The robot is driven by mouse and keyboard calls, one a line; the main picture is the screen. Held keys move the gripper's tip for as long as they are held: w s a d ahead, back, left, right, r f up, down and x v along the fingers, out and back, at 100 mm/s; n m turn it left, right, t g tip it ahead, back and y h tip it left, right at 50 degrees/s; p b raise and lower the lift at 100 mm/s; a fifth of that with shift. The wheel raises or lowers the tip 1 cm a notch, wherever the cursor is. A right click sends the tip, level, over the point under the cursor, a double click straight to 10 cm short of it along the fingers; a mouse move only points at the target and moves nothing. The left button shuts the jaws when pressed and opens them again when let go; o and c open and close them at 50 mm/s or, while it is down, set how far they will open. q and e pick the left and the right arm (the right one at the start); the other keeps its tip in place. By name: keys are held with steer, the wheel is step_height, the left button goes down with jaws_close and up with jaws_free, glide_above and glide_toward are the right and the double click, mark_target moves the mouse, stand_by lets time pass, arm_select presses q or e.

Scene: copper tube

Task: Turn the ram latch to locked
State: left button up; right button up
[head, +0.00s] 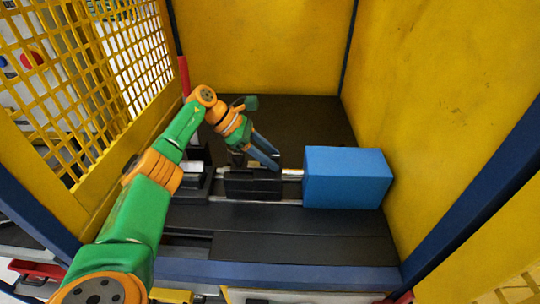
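My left arm, green and orange, reaches in from the lower left. My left gripper (272,159) points down and to the right, its two blue-grey fingers just above or at a black block (252,188) on the machine bed. The fingers lie close together; I cannot tell whether they are shut or hold anything. A silver rod (291,175) runs from the black block to a blue box (346,178), likely the ram's body. I cannot make out the latch; it may be hidden by the gripper or too small. My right gripper is not in view.
Yellow walls (455,100) close in the back and right, and a yellow mesh guard (130,60) stands at the left. A dark fixture with a pale piece (193,167) sits left of the black block. The dark bed in front (300,247) is clear.

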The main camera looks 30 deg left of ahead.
mark_target(251, 164)
arm_select(q)
steer(key=shift+a, duration=0.1)
steer(key=v, duration=0.6)
steer(key=shift+r+b, duration=0.25)
steer(key=shift+b, duration=0.05)
steer(key=shift+s+a+r, duration=0.2)
steer(key=shift+s+a, duration=0.05)
